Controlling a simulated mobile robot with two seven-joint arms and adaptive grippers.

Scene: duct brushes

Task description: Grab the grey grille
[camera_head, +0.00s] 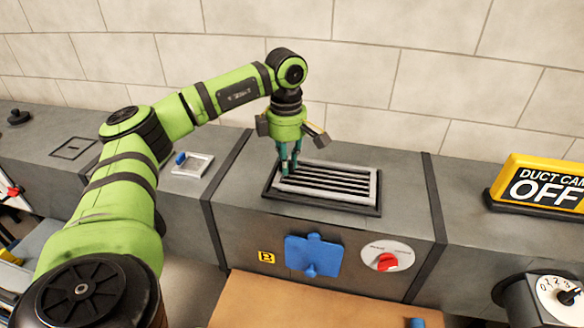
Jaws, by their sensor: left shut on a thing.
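The grey grille (338,184) is a slatted metal panel. It sits in a dark frame (368,212) on top of the grey duct, in the middle of the head view. My left gripper (288,172) points down at the grille's left end and is shut on that edge. Its fingertips hide a small part of the grille there. The grille lies about flat and appears still within the frame. My right gripper is not in view.
A blue panel (313,256) and a red knob (387,262) are on the duct's front. A yellow "DUCT CAM OFF" sign (540,184) stands at the right. A small tray with a blue piece (181,158) lies at the left. A brown surface (290,305) is below.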

